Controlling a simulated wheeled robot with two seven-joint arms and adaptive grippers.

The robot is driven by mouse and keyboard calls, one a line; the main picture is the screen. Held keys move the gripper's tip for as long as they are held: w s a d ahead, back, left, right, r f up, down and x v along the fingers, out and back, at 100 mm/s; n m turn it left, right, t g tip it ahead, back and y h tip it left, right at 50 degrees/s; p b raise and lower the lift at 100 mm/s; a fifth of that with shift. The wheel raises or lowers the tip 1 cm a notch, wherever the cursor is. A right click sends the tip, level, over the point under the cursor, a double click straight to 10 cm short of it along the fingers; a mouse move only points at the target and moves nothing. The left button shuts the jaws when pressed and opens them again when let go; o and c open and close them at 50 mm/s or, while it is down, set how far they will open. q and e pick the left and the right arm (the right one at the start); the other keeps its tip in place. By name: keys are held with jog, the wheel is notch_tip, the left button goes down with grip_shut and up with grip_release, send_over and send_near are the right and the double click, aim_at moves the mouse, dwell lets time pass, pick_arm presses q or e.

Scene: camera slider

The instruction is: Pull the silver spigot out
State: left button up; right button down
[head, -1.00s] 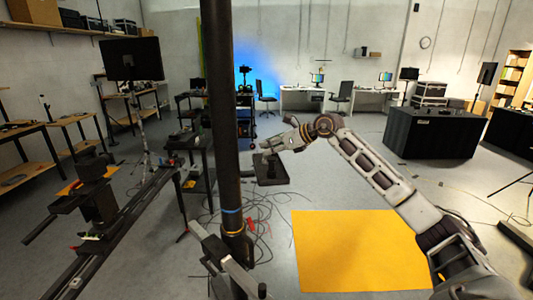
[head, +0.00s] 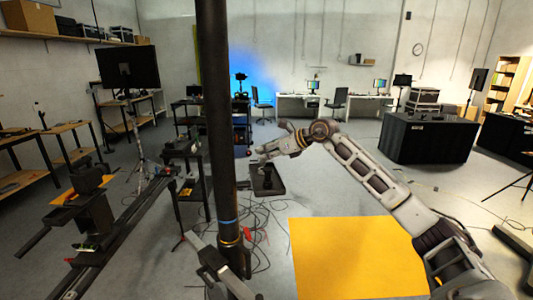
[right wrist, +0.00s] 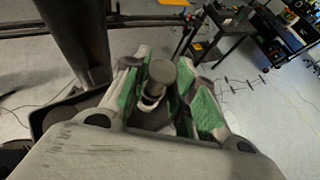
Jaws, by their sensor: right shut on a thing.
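The silver spigot (right wrist: 161,76) is a short grey metal cylinder with a round, flat end in the right wrist view. My right gripper (right wrist: 161,92) has its green-padded fingers on both sides of it and is shut on it. In the head view my right gripper (head: 268,152) is small, to the right of the black pole and just above a black tray. The spigot is too small to make out there, and what it sits in is hidden in the wrist view.
A thick black pole (head: 215,120) stands close to the left of my right gripper. The black tray (head: 280,190) holds a dark item. A black slider rail (head: 118,228) runs across the lower left. A yellow mat (head: 355,260) and cables lie on the floor.

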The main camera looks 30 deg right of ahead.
jog(key=shift+r, duration=0.45)
jog(key=shift+r+p, duration=0.75)
jog(key=shift+r, duration=0.05)
jog(key=shift+r+p, duration=0.3)
jog(key=shift+r, duration=0.1)
